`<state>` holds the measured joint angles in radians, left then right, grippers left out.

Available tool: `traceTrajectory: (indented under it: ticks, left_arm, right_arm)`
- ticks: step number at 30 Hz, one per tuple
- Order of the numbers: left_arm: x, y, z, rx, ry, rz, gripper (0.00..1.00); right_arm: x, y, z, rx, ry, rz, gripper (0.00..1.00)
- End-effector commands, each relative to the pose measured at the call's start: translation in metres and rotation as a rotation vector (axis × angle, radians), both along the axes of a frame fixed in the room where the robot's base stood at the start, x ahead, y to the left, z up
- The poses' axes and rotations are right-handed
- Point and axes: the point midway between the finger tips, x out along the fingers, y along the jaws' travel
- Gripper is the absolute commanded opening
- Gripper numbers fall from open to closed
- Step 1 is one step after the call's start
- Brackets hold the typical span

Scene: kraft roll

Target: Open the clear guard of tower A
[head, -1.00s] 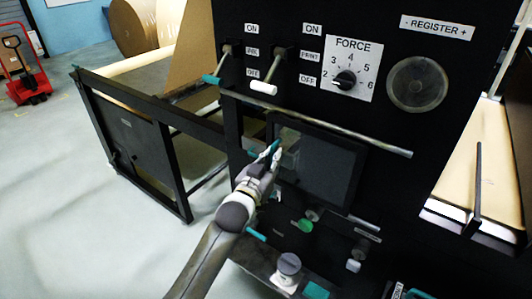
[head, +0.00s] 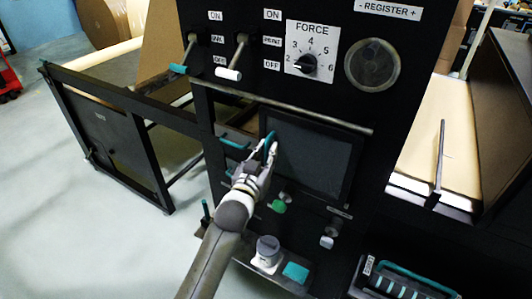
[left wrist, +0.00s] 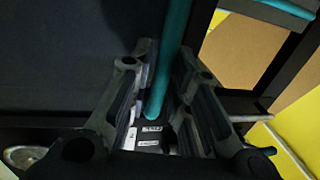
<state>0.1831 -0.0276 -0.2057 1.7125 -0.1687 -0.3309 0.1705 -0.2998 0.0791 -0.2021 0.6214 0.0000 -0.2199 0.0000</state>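The clear guard of the tower is a dark-looking, black-framed pane (head: 315,155) on the black front, under a long metal rail (head: 300,115). Its upright teal handle (head: 270,143) is at the pane's left edge. My left gripper (head: 264,156) is at this handle. In the left wrist view the teal handle (left wrist: 170,50) runs between the two fingers of my left gripper (left wrist: 163,75), which look closed around it. Left of the pane is a gap with a horizontal teal bar (head: 234,145) in it. My right gripper is not in view.
Two levers (head: 184,60) (head: 235,62), a FORCE dial (head: 307,65) and a round REGISTER knob (head: 372,65) are above the rail. Below the guard are a green knob (head: 278,206) and a small ledge with a grey-topped pot (head: 268,248). A black side frame (head: 110,130) stands left.

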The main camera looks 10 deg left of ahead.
Motion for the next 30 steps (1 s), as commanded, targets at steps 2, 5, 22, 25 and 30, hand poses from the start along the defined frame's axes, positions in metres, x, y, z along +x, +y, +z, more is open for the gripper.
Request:
traceTrajectory:
  ticks: [2,5,22,25,30]
  left_arm:
    - [0.000,0.000,0.000,0.000,0.000,0.000,0.33]
    - [0.000,0.000,0.000,0.000,0.000,0.000,0.34]
    - [-0.043,0.007,-0.001,0.000,0.002,0.000,0.34]
    - [-0.064,0.010,-0.001,0.001,0.002,0.000,0.34]
    - [-0.093,0.014,-0.001,0.000,0.002,0.000,0.34]
  right_arm:
    - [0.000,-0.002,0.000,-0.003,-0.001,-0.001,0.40]
    - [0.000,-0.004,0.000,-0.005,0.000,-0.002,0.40]
    - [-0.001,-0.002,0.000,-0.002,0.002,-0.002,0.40]
    - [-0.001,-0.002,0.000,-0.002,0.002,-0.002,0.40]
    - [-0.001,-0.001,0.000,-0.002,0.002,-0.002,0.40]
